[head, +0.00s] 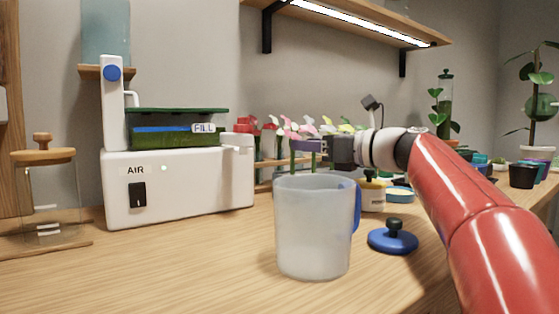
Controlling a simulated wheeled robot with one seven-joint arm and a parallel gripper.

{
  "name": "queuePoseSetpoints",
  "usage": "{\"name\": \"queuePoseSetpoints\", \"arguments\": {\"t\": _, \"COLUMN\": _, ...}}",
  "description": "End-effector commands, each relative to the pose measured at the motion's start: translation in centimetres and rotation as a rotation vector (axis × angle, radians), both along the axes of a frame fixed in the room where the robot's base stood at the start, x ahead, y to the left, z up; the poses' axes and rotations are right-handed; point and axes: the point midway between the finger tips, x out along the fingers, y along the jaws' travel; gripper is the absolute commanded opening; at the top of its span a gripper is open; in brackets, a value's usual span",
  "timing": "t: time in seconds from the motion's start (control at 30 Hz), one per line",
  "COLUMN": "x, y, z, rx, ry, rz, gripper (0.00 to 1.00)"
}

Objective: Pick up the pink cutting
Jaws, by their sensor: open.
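The pink cutting (288,128) shows as pink leaves in a row of coloured cuttings behind the white jug. Several cuttings stand close together there, and its stem and base are partly hidden. I cannot tell whether the stem is between the fingers.
A frosted jug (313,228) with a blue handle stands right below my gripper. A blue lid (393,237) lies beside it. A white AIR machine (180,185) stands at left. The front left of the table (150,280) is clear.

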Motion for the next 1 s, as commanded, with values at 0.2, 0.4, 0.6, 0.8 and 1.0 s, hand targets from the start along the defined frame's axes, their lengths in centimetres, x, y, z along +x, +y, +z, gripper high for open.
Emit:
{"name": "queuePoseSetpoints", "arguments": {"t": 0.2, "x": 1.6, "y": 2.1, "z": 0.1, "rx": -0.001, "ry": -0.001, "rz": 0.004, "gripper": 0.40}}
{"name": "queuePoseSetpoints", "arguments": {"t": 0.4, "x": 3.6, "y": 4.5, "z": 0.3, "rx": -0.001, "ry": 0.001, "rz": 0.004, "gripper": 0.40}}
{"name": "queuePoseSetpoints", "arguments": {"t": 0.6, "x": 4.3, "y": 5.3, "z": 0.3, "rx": -0.001, "ry": 0.000, "rz": 0.001, "gripper": 0.40}}
{"name": "queuePoseSetpoints", "arguments": {"t": 0.8, "x": 4.3, "y": 5.3, "z": 0.3, "rx": -0.001, "ry": -0.001, "rz": 0.000, "gripper": 0.36}}
{"name": "queuePoseSetpoints", "arguments": {"t": 1.0, "x": 4.3, "y": 5.3, "z": 0.3, "rx": -0.001, "ry": -0.001, "rz": 0.000, "gripper": 0.10}}
